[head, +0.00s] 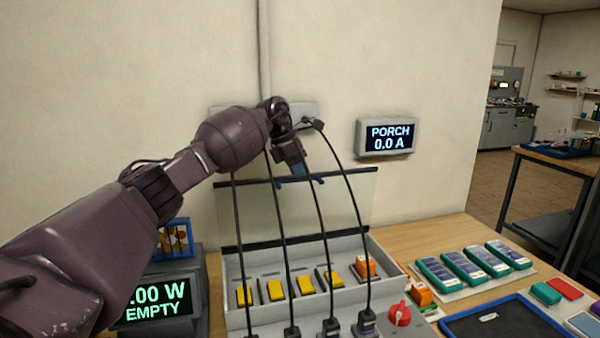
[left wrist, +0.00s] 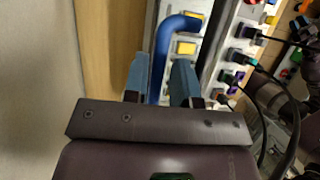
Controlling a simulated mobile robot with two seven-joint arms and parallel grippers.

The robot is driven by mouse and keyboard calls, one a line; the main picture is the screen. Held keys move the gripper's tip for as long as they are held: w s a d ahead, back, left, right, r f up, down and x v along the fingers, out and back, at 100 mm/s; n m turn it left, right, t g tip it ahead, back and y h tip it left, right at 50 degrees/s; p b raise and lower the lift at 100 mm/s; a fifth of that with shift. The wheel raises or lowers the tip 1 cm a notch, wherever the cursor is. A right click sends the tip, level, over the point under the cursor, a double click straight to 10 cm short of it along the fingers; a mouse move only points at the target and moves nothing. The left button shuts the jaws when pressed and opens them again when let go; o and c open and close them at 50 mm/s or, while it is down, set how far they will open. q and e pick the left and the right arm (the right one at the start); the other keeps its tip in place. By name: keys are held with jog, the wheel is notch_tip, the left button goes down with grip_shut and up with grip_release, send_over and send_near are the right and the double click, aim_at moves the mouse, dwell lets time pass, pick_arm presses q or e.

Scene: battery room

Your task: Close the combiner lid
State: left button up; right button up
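The combiner box (head: 232,294) is a pale grey tray on the wooden bench, with a row of yellow switches inside. Its clear lid (head: 238,218) with dark edges stands raised at the back, so the box is open. A blue handle (head: 316,179) shows at the lid's top edge, partly hidden by my left gripper (head: 298,168). In the left wrist view the blue handle (left wrist: 180,24) runs between the fingers of my left gripper (left wrist: 160,62). The fingers are apart; firm contact with the handle cannot be seen. My right gripper is not in view.
Several black cables hang in front of the lid and box. A red knob (head: 400,314) sits at the box's right. Teal modules (head: 463,268) and a dark tray (head: 500,324) lie further right. A display (head: 155,302) stands left; another (head: 388,137) is on the wall.

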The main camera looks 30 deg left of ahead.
pick_arm(q)
grip_shut()
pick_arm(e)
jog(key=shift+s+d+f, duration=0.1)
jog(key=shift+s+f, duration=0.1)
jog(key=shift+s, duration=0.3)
pick_arm(q)
jog(key=shift+d, duration=0.1)
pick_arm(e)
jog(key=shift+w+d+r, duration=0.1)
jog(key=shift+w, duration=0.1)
